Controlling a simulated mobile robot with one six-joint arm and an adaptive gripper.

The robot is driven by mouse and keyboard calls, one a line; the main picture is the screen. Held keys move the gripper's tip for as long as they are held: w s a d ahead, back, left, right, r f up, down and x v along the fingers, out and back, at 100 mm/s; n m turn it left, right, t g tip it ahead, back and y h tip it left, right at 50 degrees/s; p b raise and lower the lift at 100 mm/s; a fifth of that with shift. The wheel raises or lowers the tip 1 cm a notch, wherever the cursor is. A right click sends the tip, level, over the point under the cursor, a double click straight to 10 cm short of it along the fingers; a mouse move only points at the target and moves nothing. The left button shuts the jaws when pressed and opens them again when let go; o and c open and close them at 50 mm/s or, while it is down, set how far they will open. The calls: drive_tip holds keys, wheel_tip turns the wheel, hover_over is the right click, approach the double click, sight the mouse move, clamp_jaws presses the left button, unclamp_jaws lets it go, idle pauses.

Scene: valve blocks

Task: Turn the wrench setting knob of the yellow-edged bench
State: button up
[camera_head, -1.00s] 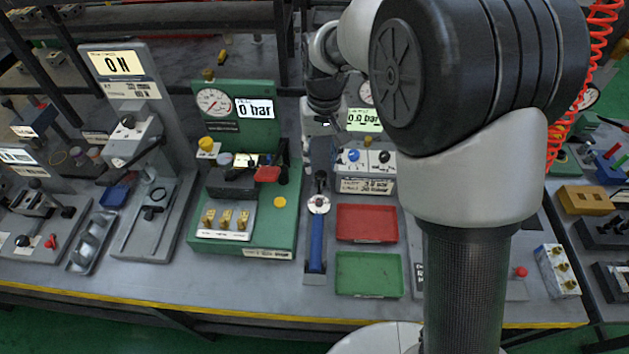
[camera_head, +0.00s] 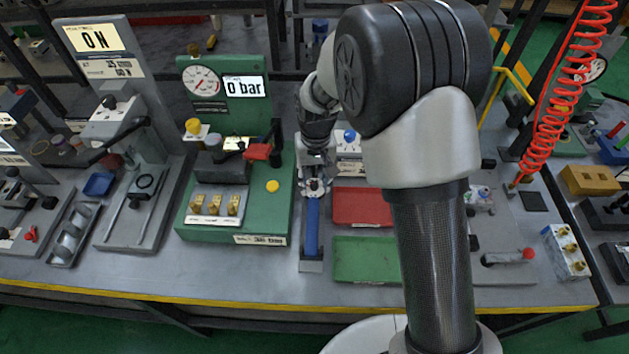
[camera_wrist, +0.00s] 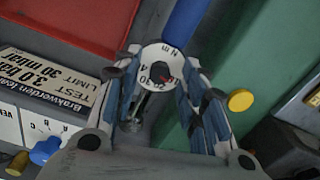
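The wrench setting knob, a small black knob with a red pointer on a white "N m" dial, shows in the wrist view (camera_wrist: 160,72). It belongs to a wrench with a blue handle (camera_head: 312,228) lying on the yellow-edged bench (camera_head: 150,285). My gripper (camera_head: 315,185) is over the dial end of the wrench. In the wrist view, my gripper (camera_wrist: 163,70) is open, its fingers on both sides of the dial. A gap shows between the fingers and the black knob. In the head view my gripper hides most of the dial.
A red tray (camera_head: 360,207) and a green tray (camera_head: 365,260) are right of the wrench. A green gauge block (camera_head: 235,215) stands close on the left. A label plate (camera_wrist: 60,78) and a blue knob (camera_wrist: 45,150) are near my gripper. The front strip of bench is clear.

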drive_tip(key=shift+c, duration=0.4)
clamp_jaws()
idle(0.4)
drive_tip(key=m+p, duration=0.2)
drive_tip(key=shift+r+m, duration=0.1)
drive_tip(key=shift+m, duration=0.2)
drive_tip(key=shift+m+p, duration=0.95)
drive_tip(key=shift+m, duration=1.15)
